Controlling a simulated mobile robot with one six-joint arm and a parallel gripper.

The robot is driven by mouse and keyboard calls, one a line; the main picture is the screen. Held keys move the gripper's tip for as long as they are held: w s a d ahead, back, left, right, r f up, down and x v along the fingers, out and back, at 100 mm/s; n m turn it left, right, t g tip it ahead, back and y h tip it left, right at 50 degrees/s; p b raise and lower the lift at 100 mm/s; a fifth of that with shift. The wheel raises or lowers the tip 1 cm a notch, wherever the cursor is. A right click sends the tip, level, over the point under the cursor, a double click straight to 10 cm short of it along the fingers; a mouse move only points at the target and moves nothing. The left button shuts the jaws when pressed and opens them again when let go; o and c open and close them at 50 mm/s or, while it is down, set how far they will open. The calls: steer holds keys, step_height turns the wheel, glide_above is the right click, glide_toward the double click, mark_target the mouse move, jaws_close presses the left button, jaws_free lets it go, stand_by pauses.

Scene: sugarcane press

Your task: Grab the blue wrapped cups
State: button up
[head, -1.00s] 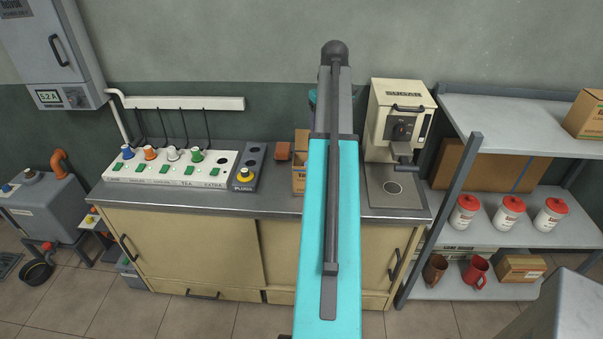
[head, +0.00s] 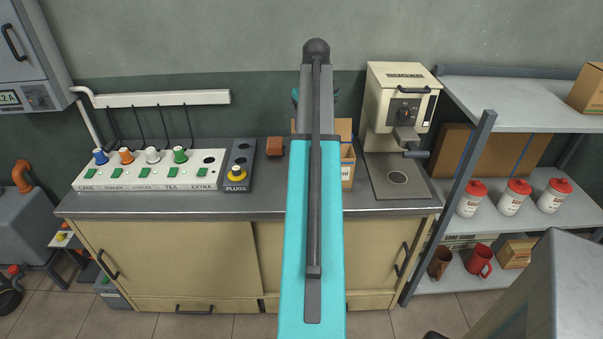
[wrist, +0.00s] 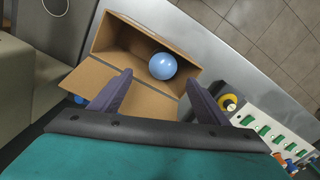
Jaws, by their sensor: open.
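A blue round end (wrist: 162,66), which looks like the blue wrapped cups seen end-on, sits inside an open cardboard box (wrist: 115,42) in the wrist view. The box also shows in the head view (head: 347,165), partly hidden behind my arm, on the counter; the blue cups cannot be made out there. My gripper (wrist: 158,80) is open, with its two fingers apart over the near side of the box, one on each side of the blue end in the picture. Nothing is between the fingers. In the head view the gripper is mostly hidden behind my arm.
The button panel (head: 145,179) and plug block (head: 238,165) with a yellow knob stand left of the box. The sugar machine (head: 397,98) stands right of it. A shelf (head: 520,108) with red-lidded jars is further right. The counter edge (head: 230,214) runs along the front.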

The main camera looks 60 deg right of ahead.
steer(key=shift+w, duration=0.1)
steer(key=shift+a, duration=0.1)
steer(key=shift+w+f, duration=0.1)
steer(key=shift+f, duration=0.15)
steer(key=shift+a+f, duration=0.1)
steer(key=shift+f, duration=0.55)
steer(key=shift+f+p, duration=0.7)
steer(key=shift+f, duration=2.75)
steer(key=shift+f, duration=0.15)
steer(key=shift+a+f+p, duration=0.1)
steer(key=shift+f+p, duration=0.65)
steer(key=shift+f, duration=1.7)
